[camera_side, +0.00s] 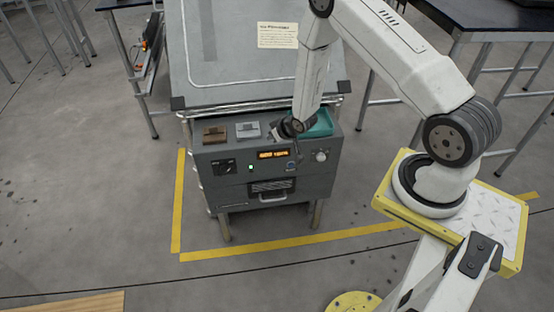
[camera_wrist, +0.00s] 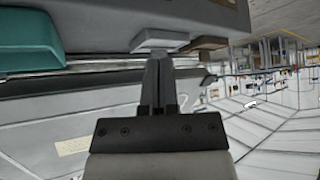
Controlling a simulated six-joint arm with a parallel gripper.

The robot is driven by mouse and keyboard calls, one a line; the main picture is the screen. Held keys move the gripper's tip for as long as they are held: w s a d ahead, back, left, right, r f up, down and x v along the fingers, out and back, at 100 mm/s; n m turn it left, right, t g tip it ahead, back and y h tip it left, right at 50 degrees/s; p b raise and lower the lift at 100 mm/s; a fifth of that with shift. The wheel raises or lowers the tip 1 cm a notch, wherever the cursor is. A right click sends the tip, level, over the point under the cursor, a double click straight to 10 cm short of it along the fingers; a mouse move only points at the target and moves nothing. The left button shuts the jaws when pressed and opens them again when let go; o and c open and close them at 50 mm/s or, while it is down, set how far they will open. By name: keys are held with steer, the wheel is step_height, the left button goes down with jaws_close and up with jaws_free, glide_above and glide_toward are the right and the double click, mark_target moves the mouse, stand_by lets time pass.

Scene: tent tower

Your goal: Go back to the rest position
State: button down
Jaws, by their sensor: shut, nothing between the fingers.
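My gripper (camera_wrist: 158,70) has its two dark fingers together with nothing between them. In the side view my gripper (camera_side: 290,128) is low over the right part of the grey control box (camera_side: 230,165), between the light grey block and the teal piece. In the wrist view the fingertips appear close to the light grey block (camera_wrist: 160,40); whether they touch it cannot be told. In the side view that block (camera_side: 248,130) sits on the box top, right of a brown block (camera_side: 214,134). The teal piece (camera_side: 322,124) is at the box's right end, partly hidden by my gripper.
A grey table (camera_side: 225,70) with a paper note (camera_side: 278,35) stands behind the box. Yellow floor tape (camera_side: 300,240) runs around it. A dark-topped table (camera_side: 490,14) is at the back right. The floor at the left is largely clear.

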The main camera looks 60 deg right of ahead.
steer(key=s+a+r+g, duration=0.2)
steer(key=s+a+r, duration=0.2)
steer(key=r, duration=0.3)
steer(key=s+a+r+n+g, duration=0.1)
steer(key=s+a+r, duration=0.3)
steer(key=s+r, duration=0.3)
steer(key=s+a+r+n+g+y, duration=0.1)
steer(key=s+a+r, duration=0.3)
steer(key=r, duration=0.5)
steer(key=shift+s+a+r+g, duration=0.25)
steer(key=shift+s+a+g, duration=0.15)
steer(key=shift+s+g, duration=0.5)
